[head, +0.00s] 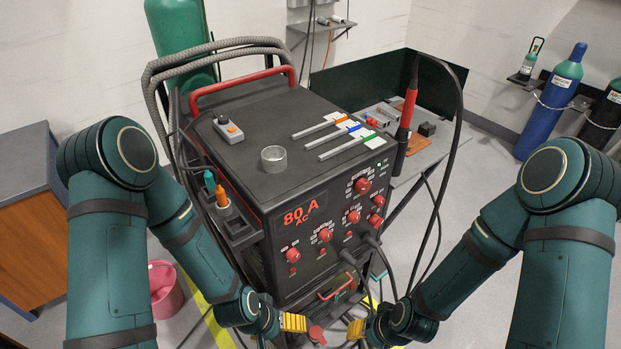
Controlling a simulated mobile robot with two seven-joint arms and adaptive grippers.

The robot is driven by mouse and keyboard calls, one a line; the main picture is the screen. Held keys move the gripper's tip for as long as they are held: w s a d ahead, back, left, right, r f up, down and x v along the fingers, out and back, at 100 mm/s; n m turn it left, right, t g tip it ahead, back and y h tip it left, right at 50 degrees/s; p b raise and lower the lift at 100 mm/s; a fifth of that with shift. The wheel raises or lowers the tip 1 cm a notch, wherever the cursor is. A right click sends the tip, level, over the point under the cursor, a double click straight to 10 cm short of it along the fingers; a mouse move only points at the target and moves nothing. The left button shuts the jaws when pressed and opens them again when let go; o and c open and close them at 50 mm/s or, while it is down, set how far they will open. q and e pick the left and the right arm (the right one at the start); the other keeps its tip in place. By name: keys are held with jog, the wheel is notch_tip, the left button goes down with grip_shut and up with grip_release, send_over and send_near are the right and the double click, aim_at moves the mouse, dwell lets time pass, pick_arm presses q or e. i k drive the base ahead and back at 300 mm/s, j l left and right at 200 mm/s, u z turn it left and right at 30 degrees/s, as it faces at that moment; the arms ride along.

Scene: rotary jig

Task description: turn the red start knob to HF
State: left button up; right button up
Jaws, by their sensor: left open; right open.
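The black welding machine (278,215) stands in the middle, its front panel turned to the lower right. My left gripper (293,322), with yellow fingers, is open below the panel. My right gripper (356,329) is open to its right, also below the panel. Neither touches a knob.
Cables (372,243) plug into the lower right panel. A red handle (336,288) lies low at the front. A grey ring (273,158), rods (338,134) and a remote box (228,129) rest on top. A red torch (408,104) with a looping cable stands at right.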

aim_at(379, 201)
jog(key=l+z, duration=0.3)
jog(key=i+l+z, duration=0.25)
jog(key=l, duration=0.2)
jog(key=l+z, duration=0.3)
jog(key=i+l, duration=0.05)
jog(key=l, duration=0.05)
